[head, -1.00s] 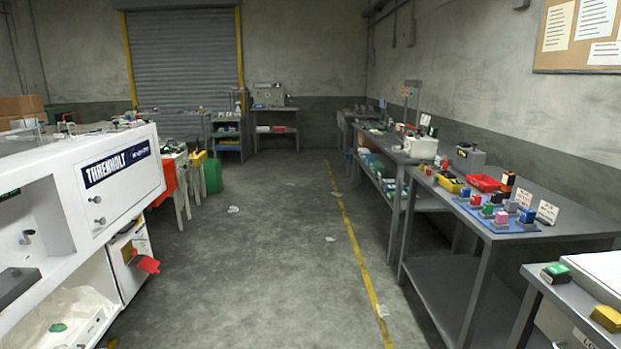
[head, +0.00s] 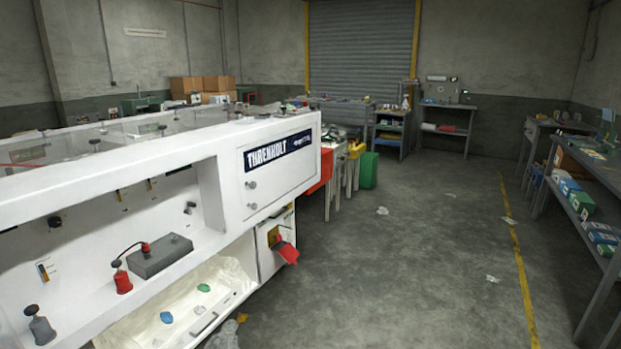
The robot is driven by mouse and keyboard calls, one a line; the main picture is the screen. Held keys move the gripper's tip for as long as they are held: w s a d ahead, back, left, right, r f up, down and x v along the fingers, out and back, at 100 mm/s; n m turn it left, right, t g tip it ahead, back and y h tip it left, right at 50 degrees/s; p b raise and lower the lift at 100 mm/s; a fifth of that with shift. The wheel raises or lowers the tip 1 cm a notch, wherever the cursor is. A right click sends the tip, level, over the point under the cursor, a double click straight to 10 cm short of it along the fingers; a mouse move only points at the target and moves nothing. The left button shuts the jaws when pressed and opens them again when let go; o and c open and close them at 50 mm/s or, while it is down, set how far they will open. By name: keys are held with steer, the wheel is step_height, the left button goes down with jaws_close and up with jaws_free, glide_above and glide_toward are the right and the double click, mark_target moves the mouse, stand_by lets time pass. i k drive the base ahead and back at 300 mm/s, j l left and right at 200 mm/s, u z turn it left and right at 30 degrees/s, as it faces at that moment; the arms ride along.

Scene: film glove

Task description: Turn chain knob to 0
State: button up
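A long white machine (head: 110,191) with a dark "THRENHOLT" label (head: 276,152) fills the left of the head view. Two small grey knobs sit one above the other on its white end panel, an upper knob (head: 251,185) and a lower knob (head: 253,207). Their markings are too small to read, and I cannot tell which one, if either, is the chain knob. My gripper is not in view.
A red flap-like part (head: 287,252) juts from the machine's lower end. A red bin (head: 322,168) and a green container (head: 369,170) stand beyond it. Grey shelving (head: 590,170) lines the right. The concrete floor (head: 420,270) between is mostly open, with scattered scraps.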

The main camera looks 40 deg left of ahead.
mark_target(54, 223)
steer(key=i+u, duration=0.25)
steer(key=i, duration=0.6)
steer(key=i+l+u, duration=0.1)
steer(key=i+u, duration=0.15)
steer(key=i, duration=0.55)
steer(key=i+u, duration=0.2)
steer(key=u, duration=2.6)
steer(key=i+z, duration=0.25)
steer(key=i, duration=0.15)
steer(key=i+j+z, duration=0.3)
steer(key=i, duration=0.15)
steer(key=l, duration=0.1)
